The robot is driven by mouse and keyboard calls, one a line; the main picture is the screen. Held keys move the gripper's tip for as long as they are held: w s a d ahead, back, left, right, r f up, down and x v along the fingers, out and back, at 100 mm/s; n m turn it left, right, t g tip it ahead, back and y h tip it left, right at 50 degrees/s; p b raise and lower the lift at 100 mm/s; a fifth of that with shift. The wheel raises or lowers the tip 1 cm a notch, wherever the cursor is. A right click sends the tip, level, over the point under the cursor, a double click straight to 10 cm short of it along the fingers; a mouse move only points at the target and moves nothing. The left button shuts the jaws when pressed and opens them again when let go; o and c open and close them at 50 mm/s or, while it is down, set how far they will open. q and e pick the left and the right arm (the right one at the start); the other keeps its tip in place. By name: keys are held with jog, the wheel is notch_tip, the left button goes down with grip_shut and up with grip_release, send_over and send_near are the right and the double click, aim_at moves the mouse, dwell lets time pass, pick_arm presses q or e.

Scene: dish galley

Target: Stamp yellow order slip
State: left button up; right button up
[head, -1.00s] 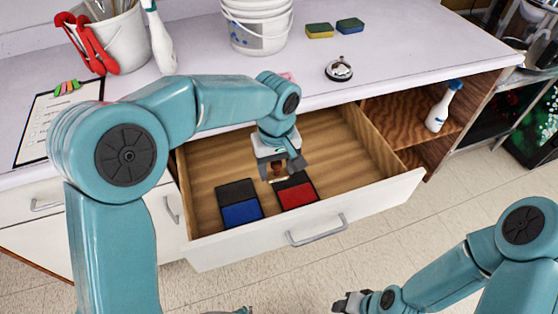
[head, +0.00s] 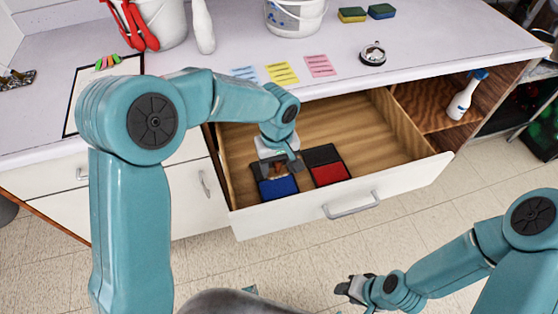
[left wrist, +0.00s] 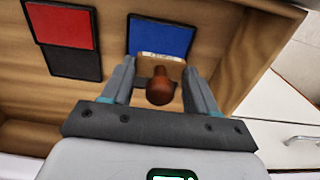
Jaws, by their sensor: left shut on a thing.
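The yellow order slip (head: 282,73) lies flat on the counter, between a blue slip (head: 245,73) and a pink slip (head: 320,66). My left gripper (head: 275,170) is down in the open drawer, shut on a stamp with a brown wooden handle (left wrist: 160,88). The stamp's block is between the fingers, at the near edge of the blue ink pad (left wrist: 160,36) in the left wrist view. I cannot tell whether it touches the pad. The red ink pad (head: 330,173) lies beside the blue one. My right gripper (head: 352,289) is low at the right, away from the counter; its jaws are unclear.
The open drawer (head: 400,188) stands out from the counter. A spray bottle (head: 465,97) stands in the right cubby.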

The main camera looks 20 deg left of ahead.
pick_arm(q)
notch_tip(320, 180, down, 5)
jog(key=b, duration=0.3)
jog(key=shift+w+d+f, duration=0.1)
jog(key=shift+f+b, duration=0.35)
jog(key=shift+f+b, duration=0.55)
jog(key=shift+b, duration=0.15)
dwell(1.9)
jog(key=shift+r+p, duration=2.25)
jog(key=shift+r, duration=1.25)
